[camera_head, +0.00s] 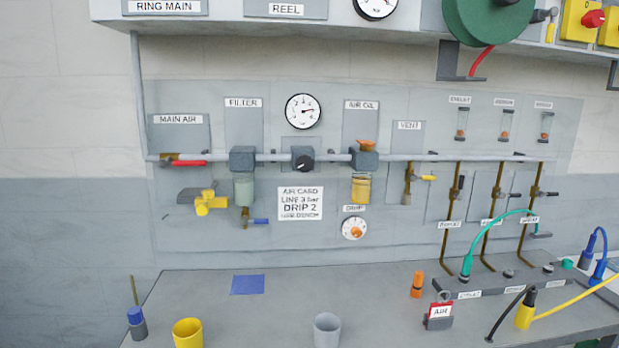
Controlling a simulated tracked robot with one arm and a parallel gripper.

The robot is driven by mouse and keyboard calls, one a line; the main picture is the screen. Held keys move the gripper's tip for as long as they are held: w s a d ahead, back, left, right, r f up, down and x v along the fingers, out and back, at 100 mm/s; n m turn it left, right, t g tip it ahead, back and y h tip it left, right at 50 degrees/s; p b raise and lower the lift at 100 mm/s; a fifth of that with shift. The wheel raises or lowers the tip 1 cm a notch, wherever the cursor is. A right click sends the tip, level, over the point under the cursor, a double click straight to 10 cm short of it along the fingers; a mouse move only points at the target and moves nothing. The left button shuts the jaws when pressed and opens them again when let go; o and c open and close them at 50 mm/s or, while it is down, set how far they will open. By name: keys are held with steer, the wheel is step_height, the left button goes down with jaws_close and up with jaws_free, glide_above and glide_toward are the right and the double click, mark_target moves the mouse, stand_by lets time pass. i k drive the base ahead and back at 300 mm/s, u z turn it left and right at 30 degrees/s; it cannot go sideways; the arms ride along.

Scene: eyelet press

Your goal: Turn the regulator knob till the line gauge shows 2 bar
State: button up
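The regulator knob is a black round knob (303,162) on a dark block in the grey pipe, at the middle of the wall panel. The line gauge (303,111) is a white dial with a black rim right above it. Its needle points to the right and slightly up; the numbers are too small to read. My gripper is not in view, and nothing in view touches the knob.
A filter bowl (244,188) hangs left of the knob and an amber oil bowl (361,188) right of it. A red-handled main air valve (190,163) is further left. On the bench (260,310) stand a yellow cup (188,333) and a grey cup (327,330).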

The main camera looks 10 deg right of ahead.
mark_target(304, 164)
steer(key=u, duration=0.05)
steer(key=k, duration=0.45)
steer(key=z, duration=0.6)
steer(key=i, duration=1.15)
steer(key=u, duration=0.45)
steer(key=i, duration=0.75)
steer(key=u, duration=0.65)
